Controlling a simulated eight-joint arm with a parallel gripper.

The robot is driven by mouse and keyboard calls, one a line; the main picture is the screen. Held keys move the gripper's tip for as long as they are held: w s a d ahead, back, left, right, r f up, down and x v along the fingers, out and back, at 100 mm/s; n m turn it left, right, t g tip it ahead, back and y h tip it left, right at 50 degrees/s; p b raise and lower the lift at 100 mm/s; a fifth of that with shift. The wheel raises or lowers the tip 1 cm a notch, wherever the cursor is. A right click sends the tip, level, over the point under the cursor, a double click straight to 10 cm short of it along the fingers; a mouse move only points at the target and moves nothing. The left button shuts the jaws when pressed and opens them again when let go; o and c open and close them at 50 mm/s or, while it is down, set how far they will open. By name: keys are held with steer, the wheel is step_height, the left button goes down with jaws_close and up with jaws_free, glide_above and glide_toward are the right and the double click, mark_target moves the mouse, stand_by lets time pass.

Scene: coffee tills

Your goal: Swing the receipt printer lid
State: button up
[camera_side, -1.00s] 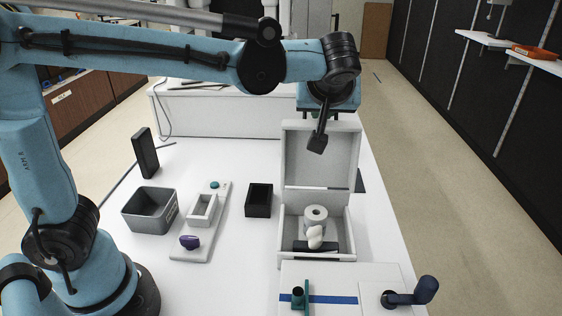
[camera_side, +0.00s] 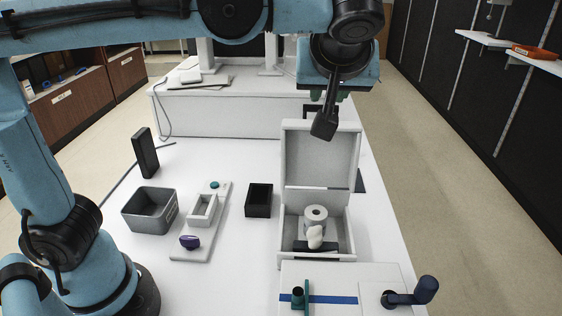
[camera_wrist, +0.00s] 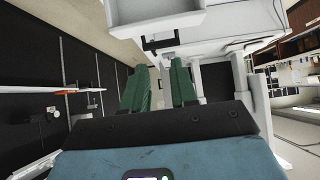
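The receipt printer (camera_side: 318,256) is a pale grey box at the right of the white table in the side view. Its lid (camera_side: 320,160) stands raised, roughly upright, at the back of the box. A paper roll (camera_side: 316,214), a small white lump (camera_side: 315,236) and a black bar (camera_side: 302,246) show inside. My gripper (camera_side: 328,97) is above and behind the lid, its fingers partly hidden by my wrist. In the wrist view, the two green fingers of my gripper (camera_wrist: 159,75) are apart with nothing between them. I cannot tell whether they touch the lid.
A white block with a dark blue handle (camera_side: 425,290) is in front. A black upright device (camera_side: 145,153) stands at left.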

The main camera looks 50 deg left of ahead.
steer(key=shift+o, duration=0.4)
steer(key=shift+v, duration=0.9)
steer(key=shift+o, duration=1)
steer(key=x, duration=0.3)
steer(key=shift+w+a+f, duration=0.15)
steer(key=shift+w+a, duration=0.05)
steer(key=x, duration=0.8)
jaws_close()
steer(key=shift+c, duration=1.4)
jaws_free()
